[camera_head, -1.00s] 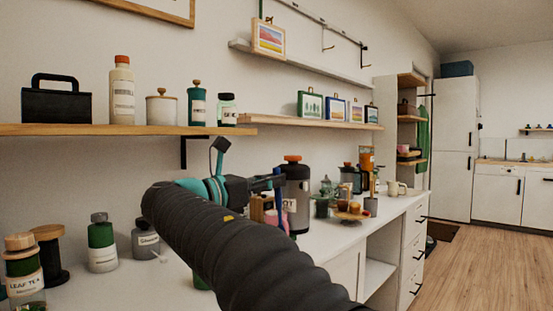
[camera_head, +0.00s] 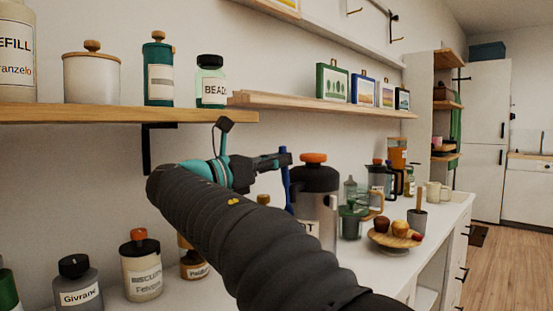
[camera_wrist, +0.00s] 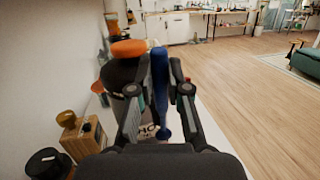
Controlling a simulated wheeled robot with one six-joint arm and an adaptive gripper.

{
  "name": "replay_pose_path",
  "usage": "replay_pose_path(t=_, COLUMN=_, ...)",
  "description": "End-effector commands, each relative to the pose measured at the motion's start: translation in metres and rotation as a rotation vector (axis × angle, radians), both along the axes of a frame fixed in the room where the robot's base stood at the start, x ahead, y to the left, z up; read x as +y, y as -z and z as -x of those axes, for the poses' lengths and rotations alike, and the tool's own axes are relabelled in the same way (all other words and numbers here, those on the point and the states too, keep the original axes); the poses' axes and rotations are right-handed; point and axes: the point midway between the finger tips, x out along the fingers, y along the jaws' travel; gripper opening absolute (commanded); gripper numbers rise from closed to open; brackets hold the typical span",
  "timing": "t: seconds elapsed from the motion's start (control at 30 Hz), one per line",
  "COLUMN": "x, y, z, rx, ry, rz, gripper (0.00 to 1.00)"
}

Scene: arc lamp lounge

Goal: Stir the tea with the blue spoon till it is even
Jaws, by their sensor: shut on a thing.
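My gripper (camera_head: 285,160) is shut on the blue spoon (camera_head: 285,178), which hangs upright from the fingertips in the head view. In the wrist view the blue spoon (camera_wrist: 160,85) stands between the two fingers of my gripper (camera_wrist: 160,92). A large dark and steel flask with an orange knob (camera_head: 315,195) stands just beyond the spoon; its orange knob (camera_wrist: 128,47) shows in the wrist view. I cannot tell whether spoon and flask touch. No open cup of tea can be made out; my arm hides part of the counter.
Jars (camera_head: 141,265) line the counter at the lower left. Beyond the flask stand a green glass (camera_head: 350,222), a wooden stand with small cakes (camera_head: 392,243), a grey cup (camera_head: 417,219) and pale mugs (camera_head: 434,192). A wooden shelf (camera_head: 130,114) overhangs the counter. Floor (camera_head: 490,270) is open at right.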

Motion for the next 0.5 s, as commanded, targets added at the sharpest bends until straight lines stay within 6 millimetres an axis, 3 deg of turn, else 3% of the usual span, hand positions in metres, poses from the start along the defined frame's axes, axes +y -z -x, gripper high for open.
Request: replay_pose_path(t=0.5, x=0.005, y=0.024, z=0.001, rx=-0.001, ry=-0.008, rz=0.0, gripper=0.0)
